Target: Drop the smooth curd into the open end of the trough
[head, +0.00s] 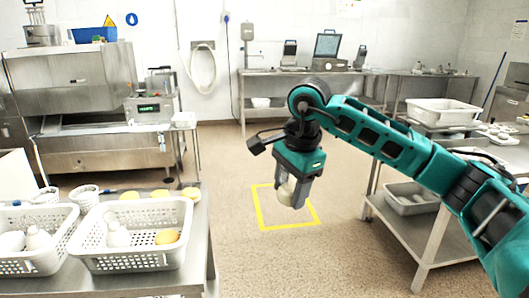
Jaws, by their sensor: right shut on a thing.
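My right gripper (297,190) hangs pointing down near the middle of the view, in the air over the open floor. It is shut on a smooth, pale cream piece, which looks like the curd (286,191); the fingers hide part of it. The piece is well away from the baskets and the steel equipment. A long stainless steel machine (65,80) stands at the back left; I cannot tell whether it is the trough, and no open end is clear from here. My left gripper is not in view.
Two white perforated baskets (185,215) and (70,222) stand on a steel table at the front left, with white bottle-like items and a yellow piece inside. A steel table (425,225) with a white bin (440,113) stands right. The floor with a yellow square (262,227) is clear.

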